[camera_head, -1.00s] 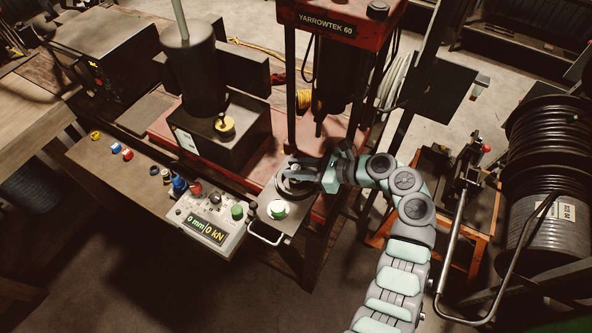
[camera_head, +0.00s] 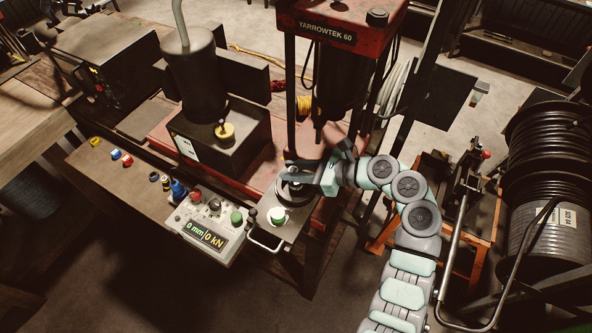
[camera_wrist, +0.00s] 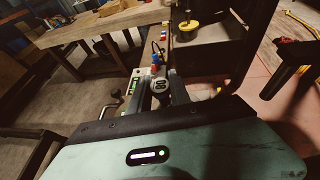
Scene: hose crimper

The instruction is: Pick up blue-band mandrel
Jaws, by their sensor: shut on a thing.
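In the head view my gripper (camera_head: 292,181) is low over the small metal plate (camera_head: 291,226) in front of the red press. Its jaws are shut on a small grey round-topped piece (camera_wrist: 160,86), seen between the fingers in the wrist view; no blue band shows on it. In the head view a small blue-marked piece (camera_head: 115,154) stands in a row on the bench, between a yellow one (camera_head: 95,141) and a red one (camera_head: 127,161). A larger blue item (camera_head: 178,189) stands behind the control box. I cannot tell which blue piece is the mandrel.
The control box (camera_head: 211,224) reads 0 mm and 0 kN, left of the plate. The red press (camera_head: 340,22) and its column rise behind my gripper. A dark block with a yellow-topped knob (camera_head: 224,131) stands to the left. Hose reels (camera_head: 545,230) stand at the right.

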